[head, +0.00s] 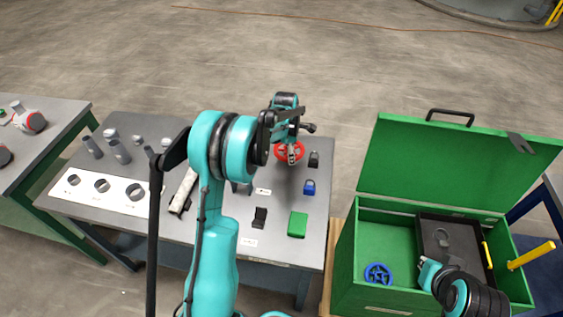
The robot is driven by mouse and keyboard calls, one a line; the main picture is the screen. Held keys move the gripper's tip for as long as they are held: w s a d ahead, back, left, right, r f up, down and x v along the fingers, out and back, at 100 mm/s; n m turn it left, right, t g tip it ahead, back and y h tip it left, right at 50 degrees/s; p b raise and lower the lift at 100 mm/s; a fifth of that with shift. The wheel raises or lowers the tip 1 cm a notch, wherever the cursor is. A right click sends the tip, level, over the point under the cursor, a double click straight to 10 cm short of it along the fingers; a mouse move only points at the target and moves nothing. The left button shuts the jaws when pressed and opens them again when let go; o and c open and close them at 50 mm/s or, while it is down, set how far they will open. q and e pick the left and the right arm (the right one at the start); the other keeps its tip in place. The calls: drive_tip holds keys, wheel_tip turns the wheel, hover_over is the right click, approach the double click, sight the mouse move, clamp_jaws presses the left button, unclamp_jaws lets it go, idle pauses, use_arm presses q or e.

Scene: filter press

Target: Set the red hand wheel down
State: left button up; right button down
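The red hand wheel (281,152) is near the far right corner of the grey work table. My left gripper (292,157) points down at it, with its fingers over the wheel's middle, and appears shut on it. I cannot tell whether the wheel touches the table top or hangs just above it. My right gripper (430,272) is low at the right, over the front of the open green box; its fingers cannot be made out.
The grey table (275,215) also holds a black padlock (314,159), a blue padlock (309,187), a green block (298,224) and a white holed plate (100,188). The green box (385,207) holds a blue hand wheel (378,274) and a black tray (428,225).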

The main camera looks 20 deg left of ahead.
use_arm(q)
drive_tip(key=shift+s+a+f, duration=0.25)
drive_tip(key=shift+a+f, duration=0.2)
drive_tip(key=shift+a, duration=0.1)
drive_tip(key=shift+s+a+f, duration=0.2)
drive_tip(key=shift+a+f, duration=0.2)
drive_tip(key=shift+a, duration=0.1)
drive_tip(key=shift+f+b, duration=0.75)
drive_tip(key=shift+f, duration=1.15)
drive_tip(key=shift+f, duration=0.15)
drive_tip(key=o, duration=1.4)
drive_tip(key=shift+o, duration=0.2)
